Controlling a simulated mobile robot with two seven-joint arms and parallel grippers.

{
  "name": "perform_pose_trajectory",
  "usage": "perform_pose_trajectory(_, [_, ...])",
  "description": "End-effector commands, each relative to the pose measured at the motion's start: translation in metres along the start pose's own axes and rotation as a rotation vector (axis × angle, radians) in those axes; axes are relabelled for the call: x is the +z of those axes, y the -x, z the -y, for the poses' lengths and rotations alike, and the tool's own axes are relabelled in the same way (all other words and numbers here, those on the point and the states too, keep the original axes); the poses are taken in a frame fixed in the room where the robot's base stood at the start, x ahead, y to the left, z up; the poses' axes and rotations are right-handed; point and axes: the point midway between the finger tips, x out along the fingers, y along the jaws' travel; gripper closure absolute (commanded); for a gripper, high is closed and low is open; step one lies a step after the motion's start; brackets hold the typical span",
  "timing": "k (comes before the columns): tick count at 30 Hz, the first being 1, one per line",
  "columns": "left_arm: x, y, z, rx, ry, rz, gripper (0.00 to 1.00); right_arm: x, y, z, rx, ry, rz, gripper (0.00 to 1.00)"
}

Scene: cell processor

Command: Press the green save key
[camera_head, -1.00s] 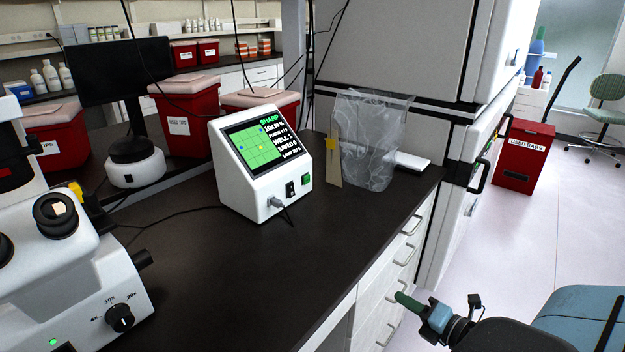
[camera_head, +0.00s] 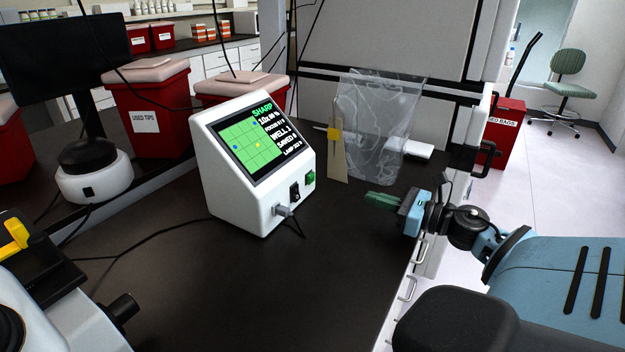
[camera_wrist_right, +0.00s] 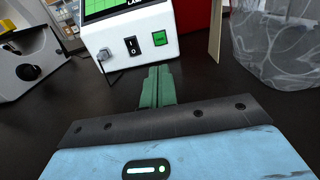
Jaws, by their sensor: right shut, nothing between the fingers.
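The green save key (camera_head: 310,177) is a small square button low on the right of the white cell processor (camera_head: 232,198), beside a black rocker switch (camera_head: 295,191). In the right wrist view the green key (camera_wrist_right: 159,38) sits just beyond the fingertips, a little right of them. The processor's screen (camera_head: 254,138) shows a green grid and text. My right gripper (camera_head: 372,200) has green fingers, shut and empty, over the bench to the right of the processor. The fingers (camera_wrist_right: 157,72) point toward the processor's front and look apart from it. My left gripper is not in view.
A clear plastic bag (camera_head: 380,125) and an upright tan card (camera_head: 341,150) stand behind and right of the key. A grey plug (camera_head: 283,211) with a cable sits left of the switch. A microscope (camera_head: 50,300) is at lower left. The dark bench (camera_head: 270,290) is clear in front.

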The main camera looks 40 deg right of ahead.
Motion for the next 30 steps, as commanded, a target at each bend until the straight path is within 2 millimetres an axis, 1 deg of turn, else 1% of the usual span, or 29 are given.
perform_pose_trajectory(10, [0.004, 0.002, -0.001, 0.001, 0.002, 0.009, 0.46, 0.000, 0.000, 0.000, 0.000, 0.000, 0.000, 1.00])
perform_pose_trajectory(14, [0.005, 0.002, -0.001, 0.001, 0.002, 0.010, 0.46, 0.000, -0.006, 0.000, 0.002, -0.001, 0.001, 1.00])
perform_pose_trajectory(17, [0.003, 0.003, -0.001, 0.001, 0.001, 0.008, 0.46, 0.001, -0.016, 0.000, 0.001, 0.000, 0.002, 1.00])
perform_pose_trajectory(24, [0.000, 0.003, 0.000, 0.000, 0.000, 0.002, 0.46, 0.002, -0.052, 0.001, 0.000, 0.001, 0.004, 1.00])
perform_pose_trajectory(30, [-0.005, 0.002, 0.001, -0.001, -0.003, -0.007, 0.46, 0.002, -0.078, 0.000, 0.000, 0.001, 0.003, 1.00])
